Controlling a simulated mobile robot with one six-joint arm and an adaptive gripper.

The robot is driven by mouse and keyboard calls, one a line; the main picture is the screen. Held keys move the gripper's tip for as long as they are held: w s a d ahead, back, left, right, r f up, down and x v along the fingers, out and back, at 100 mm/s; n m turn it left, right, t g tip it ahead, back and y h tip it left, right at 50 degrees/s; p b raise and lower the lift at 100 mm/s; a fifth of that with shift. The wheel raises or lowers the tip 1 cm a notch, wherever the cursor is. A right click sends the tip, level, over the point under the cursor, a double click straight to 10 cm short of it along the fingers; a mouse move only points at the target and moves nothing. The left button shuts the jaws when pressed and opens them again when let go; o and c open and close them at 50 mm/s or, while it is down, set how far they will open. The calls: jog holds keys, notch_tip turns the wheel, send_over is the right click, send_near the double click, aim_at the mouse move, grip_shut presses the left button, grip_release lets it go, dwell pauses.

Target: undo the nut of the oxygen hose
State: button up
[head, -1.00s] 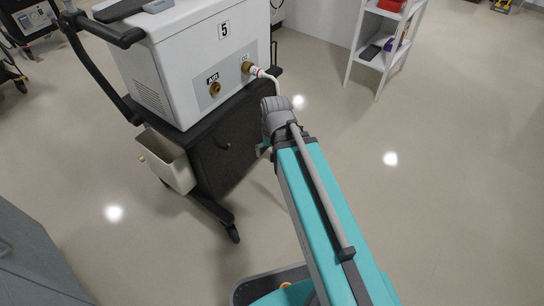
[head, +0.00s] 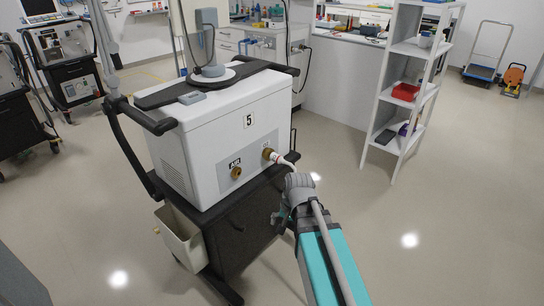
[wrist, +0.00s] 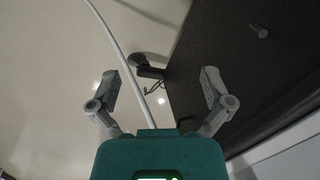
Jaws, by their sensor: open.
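The white ventilator (head: 215,150) marked 5 stands on a black cart. On its panel a brass nut (head: 267,154) joins the white oxygen hose (head: 286,162) to the upper right port. The hose drops behind my wrist in the head view. In the wrist view the hose (wrist: 123,65) runs from the top edge down between the fingers, and the nut is not visible. My gripper (wrist: 160,85) is open, its fingers wide apart and not closed on anything. In the head view my arm's end is just right of and below the nut, and my fingertips are largely hidden.
A brass fitting (head: 236,173) with no hose sits under the AIR label. The black cart (head: 240,232) carries a beige bin (head: 180,240) on its left. A white shelf (head: 398,95) stands behind right. Floor at right is clear.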

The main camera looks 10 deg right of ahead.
jog(key=w+d+r+m+t+y+p, duration=0.2)
jog(key=w+d+r+m+y+p, duration=0.1)
jog(key=w+r+m+p, duration=0.65)
jog(key=m+t+y+p, duration=0.25)
jog(key=m+p, duration=0.25)
jog(key=m, duration=0.9)
send_near(273, 152)
jog(key=shift+s+d+r+t, duration=0.25)
jog(key=shift+s+d+r, duration=0.2)
jog(key=shift+s+r, duration=0.35)
jog(key=shift+f, duration=0.15)
jog(key=b+x, duration=0.8)
jog(key=x, duration=0.4)
jog(key=shift+w+d+f+b, duration=0.1)
jog(key=shift+d+f+b, duration=0.05)
jog(key=shift+b, duration=0.25)
jog(key=shift+b+x, duration=0.45)
jog(key=shift+x, duration=0.3)
jog(key=shift+c, duration=0.3)
